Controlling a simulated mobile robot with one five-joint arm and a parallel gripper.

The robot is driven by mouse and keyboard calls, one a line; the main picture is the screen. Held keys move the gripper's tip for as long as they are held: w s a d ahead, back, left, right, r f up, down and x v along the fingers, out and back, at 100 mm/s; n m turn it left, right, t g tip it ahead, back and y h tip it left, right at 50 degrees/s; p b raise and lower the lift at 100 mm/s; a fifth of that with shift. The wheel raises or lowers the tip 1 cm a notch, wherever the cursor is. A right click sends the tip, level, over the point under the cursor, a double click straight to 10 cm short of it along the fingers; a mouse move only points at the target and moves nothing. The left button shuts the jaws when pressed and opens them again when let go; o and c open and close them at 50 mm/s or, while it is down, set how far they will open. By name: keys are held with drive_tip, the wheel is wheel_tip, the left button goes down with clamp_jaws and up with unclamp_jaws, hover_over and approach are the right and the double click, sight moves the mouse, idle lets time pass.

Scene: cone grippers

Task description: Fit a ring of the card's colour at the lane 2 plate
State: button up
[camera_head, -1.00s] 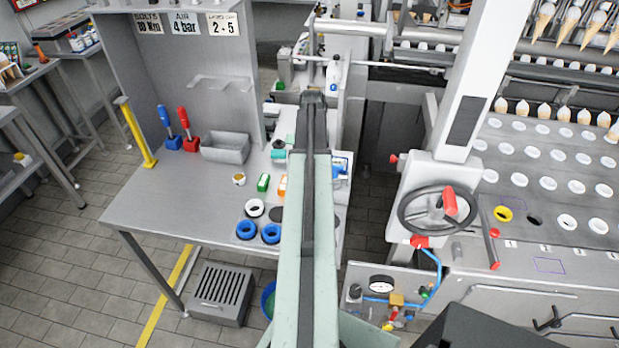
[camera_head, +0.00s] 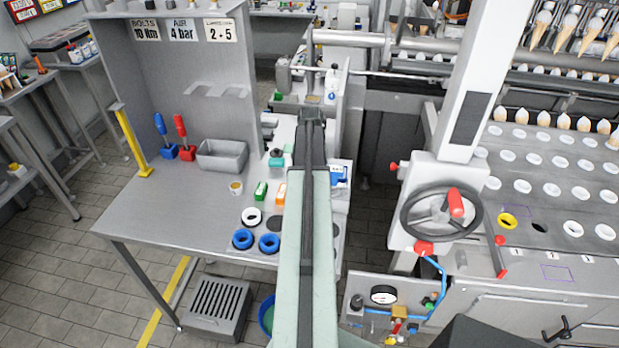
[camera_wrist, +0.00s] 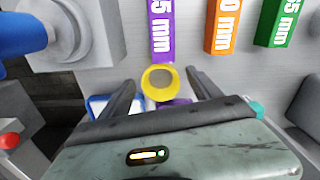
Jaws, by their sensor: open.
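In the wrist view my gripper (camera_wrist: 161,76) is open, its two dark fingers spread. A round yellow-rimmed piece (camera_wrist: 158,84) with a greyish middle shows between the fingers; contact cannot be told. In the head view my arm hides the gripper. Two blue rings (camera_head: 243,239) (camera_head: 269,243) and a white ring (camera_head: 252,217) lie on the grey bench. On the machine's plate (camera_head: 590,262) at right, a yellow ring (camera_head: 507,221) sits beside a dark open hole (camera_head: 539,228). A lanes card (camera_head: 219,30) reading 2 and 5 hangs on the bench's back panel. Lane numbers are too small to read.
Purple (camera_wrist: 161,25), orange (camera_wrist: 223,25) and green (camera_wrist: 277,22) size labels lie ahead in the wrist view. A grey bin (camera_head: 222,156), red and blue tools (camera_head: 183,140) and a small cup (camera_head: 236,188) stand on the bench. A handwheel (camera_head: 440,213) stands before the plate.

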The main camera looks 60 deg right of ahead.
wheel_tip(320, 180, up, 12)
drive_tip(key=p, duration=1.2)
drive_tip(key=shift+r, duration=0.15)
